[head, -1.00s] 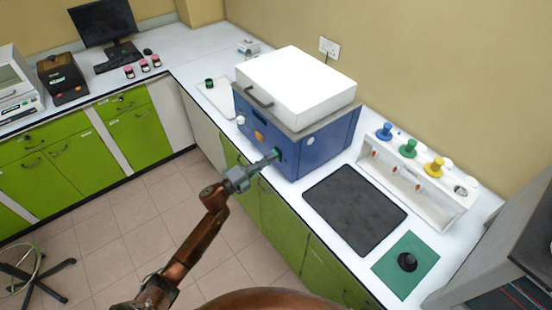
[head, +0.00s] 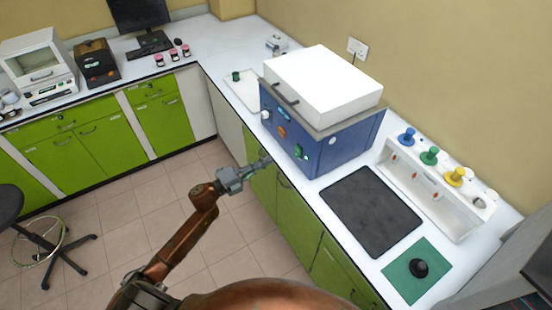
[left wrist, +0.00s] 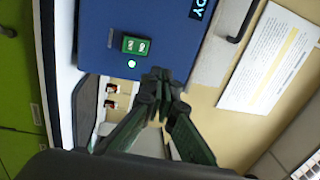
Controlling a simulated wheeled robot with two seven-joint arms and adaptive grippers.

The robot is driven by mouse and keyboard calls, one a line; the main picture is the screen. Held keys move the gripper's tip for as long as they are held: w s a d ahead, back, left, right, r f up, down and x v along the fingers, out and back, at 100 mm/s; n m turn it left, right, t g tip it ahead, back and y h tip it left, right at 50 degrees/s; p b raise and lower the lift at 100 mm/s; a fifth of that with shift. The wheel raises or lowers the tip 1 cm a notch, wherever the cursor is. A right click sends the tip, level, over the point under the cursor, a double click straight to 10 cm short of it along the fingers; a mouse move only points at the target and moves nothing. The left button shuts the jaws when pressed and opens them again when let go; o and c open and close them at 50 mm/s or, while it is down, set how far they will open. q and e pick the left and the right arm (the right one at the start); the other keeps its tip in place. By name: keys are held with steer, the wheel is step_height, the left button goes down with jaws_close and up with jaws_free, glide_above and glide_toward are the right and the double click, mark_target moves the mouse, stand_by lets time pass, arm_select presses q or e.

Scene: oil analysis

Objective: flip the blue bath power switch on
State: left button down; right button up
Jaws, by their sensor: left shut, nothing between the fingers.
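The blue bath (head: 345,146) stands on the white counter with its white lid (head: 323,85) closed. Its green power switch (head: 300,152) is on the front face, near the lower right corner. In the left wrist view the green rocker switch (left wrist: 135,45) shows white lettering, and a small green light (left wrist: 131,64) beside it glows. A lit display (left wrist: 198,9) there shows letters ending in "DY". My left gripper (head: 266,160) is shut and empty, in front of the bath and apart from the switch. Its closed fingers (left wrist: 160,82) also show in the left wrist view.
A dark mat (head: 370,210) lies right of the bath. A white rack (head: 435,190) holds blue, green and yellow knobbed pieces. A green mat (head: 418,271) bears a black knob. A white tray (head: 242,92) lies left of the bath. The floor before the cabinets is open.

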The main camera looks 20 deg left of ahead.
arm_select(q)
steer(key=shift+s+a+r, duration=0.15)
steer(key=shift+s+a, duration=0.25)
steer(key=shift+s, duration=0.15)
steer(key=shift+s+a+r, duration=0.15)
steer(key=shift+s+a, duration=0.2)
steer(key=shift+s, duration=0.2)
